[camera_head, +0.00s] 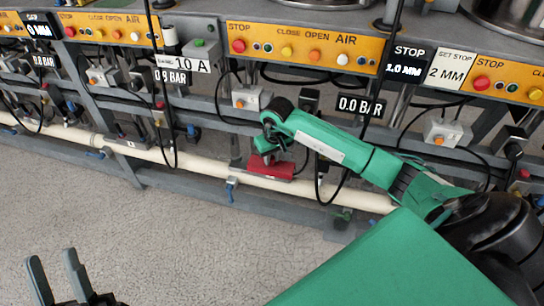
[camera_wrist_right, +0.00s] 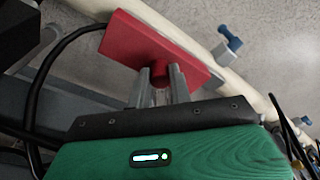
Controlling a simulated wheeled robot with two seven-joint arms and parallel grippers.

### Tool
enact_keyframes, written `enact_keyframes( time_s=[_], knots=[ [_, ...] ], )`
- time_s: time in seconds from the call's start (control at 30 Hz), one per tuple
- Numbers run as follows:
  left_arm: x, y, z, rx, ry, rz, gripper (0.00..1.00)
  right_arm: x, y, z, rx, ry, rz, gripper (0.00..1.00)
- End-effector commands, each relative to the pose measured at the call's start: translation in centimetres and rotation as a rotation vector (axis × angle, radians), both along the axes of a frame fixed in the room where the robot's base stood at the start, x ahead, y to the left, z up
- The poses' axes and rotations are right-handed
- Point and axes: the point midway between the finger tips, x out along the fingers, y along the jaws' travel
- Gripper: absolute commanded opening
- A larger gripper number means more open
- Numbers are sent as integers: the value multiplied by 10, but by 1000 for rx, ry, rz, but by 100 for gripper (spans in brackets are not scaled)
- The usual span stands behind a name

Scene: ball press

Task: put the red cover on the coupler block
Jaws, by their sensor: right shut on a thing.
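The red cover (camera_head: 284,171) is a flat red plate in front of the lower rail of the bench. It also shows large in the right wrist view (camera_wrist_right: 128,38), tilted, with a round knob on its near face. My right gripper (camera_head: 268,158) has its fingers closed around that knob, and the fingers also show in the right wrist view (camera_wrist_right: 163,73). I cannot pick out the coupler block with certainty; the arm and cover may hide it. My left gripper (camera_head: 54,258) is at the lower left, fingers apart and empty, far from the cover.
A cream pipe (camera_head: 190,164) runs along the bench's lower front, close to the cover, with blue-handled valves (camera_head: 231,190). Black cables (camera_head: 331,185) hang nearby. Orange control panels (camera_head: 300,48) and a grey button box (camera_head: 247,98) are above. The grey floor in front is clear.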

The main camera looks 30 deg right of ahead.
Motion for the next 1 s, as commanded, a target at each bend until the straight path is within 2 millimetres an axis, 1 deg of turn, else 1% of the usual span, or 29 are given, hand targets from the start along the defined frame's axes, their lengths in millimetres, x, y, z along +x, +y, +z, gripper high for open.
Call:
enact_keyframes(
  time_s=[0.03, 0.07, 0.1, 0.17, 0.57, 0.8, 0.87, 1.0],
  knots=[
    [0, 0, 1, 0, -1, 1, 39, 0, 0, 0, 0, 0, 0, 0],
    [0, 0, 1, 0, -1, 1, 39, 0, 0, 0, 0, 0, 0, 24],
    [0, 0, 0, 0, 0, 0, 39, 0, 0, 0, 0, 0, 0, 32],
    [0, 0, 0, 0, 1, 0, 39, 0, 0, 0, 0, 0, 0, 42],
    [1, -1, -2, 3, 26, -4, 39, 0, 1, 3, 1, 0, 0, 42],
    [13, -15, -40, 55, 255, -35, 39, 0, 1, 14, 1, 1, 1, 42],
    [15, -19, -50, 70, 320, -44, 39, -1, -1, 28, -4, -5, 2, 42],
    [17, -27, -78, 106, 469, -67, 39, -5, -1, 58, -5, -5, 1, 42]
  ],
)
